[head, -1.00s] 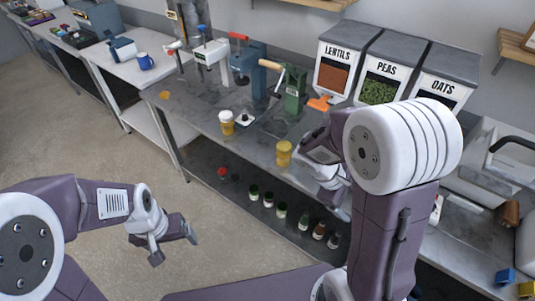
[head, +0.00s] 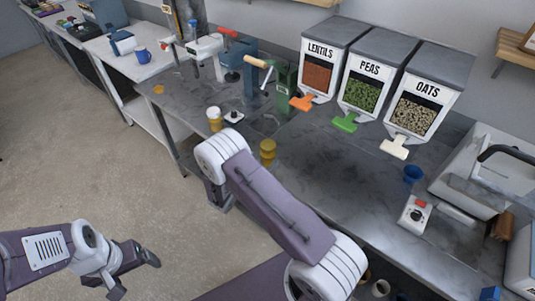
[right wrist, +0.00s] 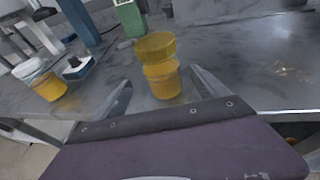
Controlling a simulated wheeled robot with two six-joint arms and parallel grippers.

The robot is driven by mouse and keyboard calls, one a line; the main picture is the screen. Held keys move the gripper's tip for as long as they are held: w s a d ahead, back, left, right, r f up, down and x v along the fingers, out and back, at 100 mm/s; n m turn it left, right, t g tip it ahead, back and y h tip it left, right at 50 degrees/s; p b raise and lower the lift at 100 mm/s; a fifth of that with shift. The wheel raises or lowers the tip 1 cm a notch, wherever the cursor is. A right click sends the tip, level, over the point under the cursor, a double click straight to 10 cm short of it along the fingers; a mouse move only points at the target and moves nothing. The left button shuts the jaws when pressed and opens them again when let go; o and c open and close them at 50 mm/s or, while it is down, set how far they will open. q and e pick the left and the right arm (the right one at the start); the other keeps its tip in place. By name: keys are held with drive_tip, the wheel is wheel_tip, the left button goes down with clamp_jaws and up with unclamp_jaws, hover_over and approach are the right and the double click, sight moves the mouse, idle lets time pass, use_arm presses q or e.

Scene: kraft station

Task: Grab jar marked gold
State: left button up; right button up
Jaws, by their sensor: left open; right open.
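A gold-yellow jar (head: 267,151) with a wide gold top stands upright near the bench's front edge. No marking on it is readable. In the right wrist view the gold jar (right wrist: 162,82) is ahead, in line with the gap between the fingers. My right gripper (right wrist: 161,88) is open and empty, its fingers low on either side in the picture; I cannot tell how far they are from the jar. The arm hides it in the head view. A second yellow jar with a white top (head: 214,122) stands to the left. My left gripper (head: 136,275) is open and empty, over the floor.
Green and blue bench tools (head: 286,88) stand behind the jars. Lentils (head: 322,62), peas (head: 367,80) and oats (head: 420,98) dispensers line the wall. A blue cup (head: 412,174) and a small white device (head: 414,215) are on the right.

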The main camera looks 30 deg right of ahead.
sight(264, 159)
drive_tip(key=p+x, duration=0.1)
drive_tip(key=x, duration=0.3)
drive_tip(key=shift+d+f+p, duration=0.2)
drive_tip(key=shift+d+p, duration=0.1)
drive_tip(key=shift+d, duration=0.1)
drive_tip(key=shift+w+d+f, duration=0.2)
drive_tip(key=shift+w+d, duration=0.05)
drive_tip(key=shift+d, duration=0.1)
drive_tip(key=shift+a+r, duration=0.1)
drive_tip(key=shift+a, duration=0.1)
drive_tip(key=c, duration=0.9)
drive_tip(key=shift+d, duration=0.1)
clamp_jaws()
